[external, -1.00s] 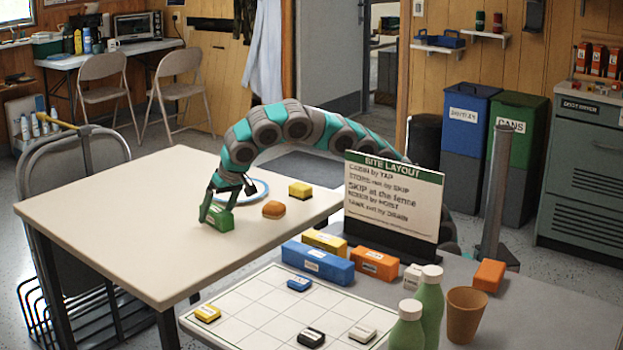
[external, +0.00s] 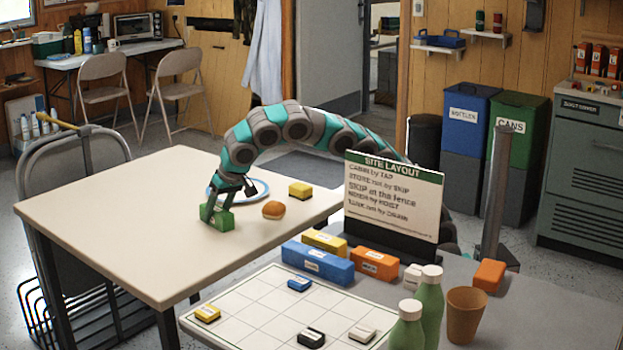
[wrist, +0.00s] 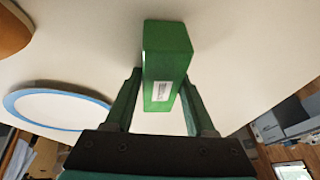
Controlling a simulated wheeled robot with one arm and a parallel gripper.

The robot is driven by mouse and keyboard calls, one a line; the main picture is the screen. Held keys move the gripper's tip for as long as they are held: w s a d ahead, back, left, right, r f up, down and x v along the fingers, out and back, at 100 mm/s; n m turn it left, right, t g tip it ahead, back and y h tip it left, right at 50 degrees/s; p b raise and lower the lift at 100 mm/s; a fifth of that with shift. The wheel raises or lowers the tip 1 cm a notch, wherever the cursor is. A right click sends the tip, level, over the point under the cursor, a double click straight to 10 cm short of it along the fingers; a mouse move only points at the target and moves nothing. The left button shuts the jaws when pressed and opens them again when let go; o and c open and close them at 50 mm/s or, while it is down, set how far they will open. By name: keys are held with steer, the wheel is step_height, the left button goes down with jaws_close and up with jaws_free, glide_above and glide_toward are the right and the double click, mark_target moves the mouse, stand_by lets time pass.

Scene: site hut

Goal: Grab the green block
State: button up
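The green block (external: 222,221) is on the near part of the cream table (external: 130,225). My gripper (external: 211,212) reaches down to it from above. In the wrist view, the block (wrist: 166,50) is a long green box with a white label, and it lies between my two fingertips (wrist: 160,82). The fingers are close against its two sides and look shut on it. I cannot tell whether the block is lifted off the table.
A rounded orange item (external: 273,210) and a yellow block (external: 300,190) are right of the green block. A blue-rimmed white plate (external: 262,184) is just behind my gripper. A sign (external: 393,203) stands on the grey table at right. The cream table's left side is clear.

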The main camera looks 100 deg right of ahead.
mark_target(216, 209)
jaws_close()
stand_by(0.3)
steer(key=shift+r, duration=1.85)
